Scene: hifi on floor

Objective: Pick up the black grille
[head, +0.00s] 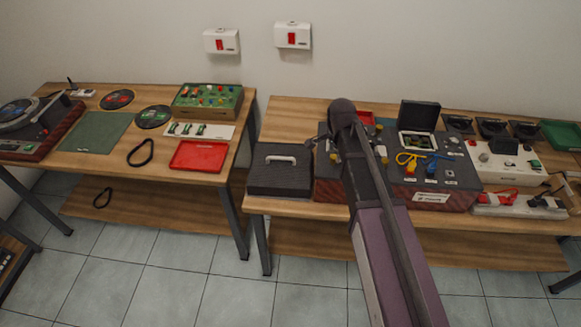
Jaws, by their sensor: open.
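The black grille (265,180) is a dark, textured, box-like panel with a pale handle (280,160) across its top. It lies at the left end of the right table, next to the dark red-sided hi-fi unit (333,190). My arm reaches up from the bottom right across that unit. My gripper (319,138) is at the arm's far end, to the upper right of the grille and apart from its handle in the picture. It is open, small and dark, and partly hidden by my own arm. Nothing shows held in it.
The right table (284,115) also carries an open black box (419,118), dark speaker-like parts (493,129) and a white board (500,160). The left table (75,97) holds a turntable (20,115), records, a green mat (95,132) and a red tray (199,156). A gap separates the tables.

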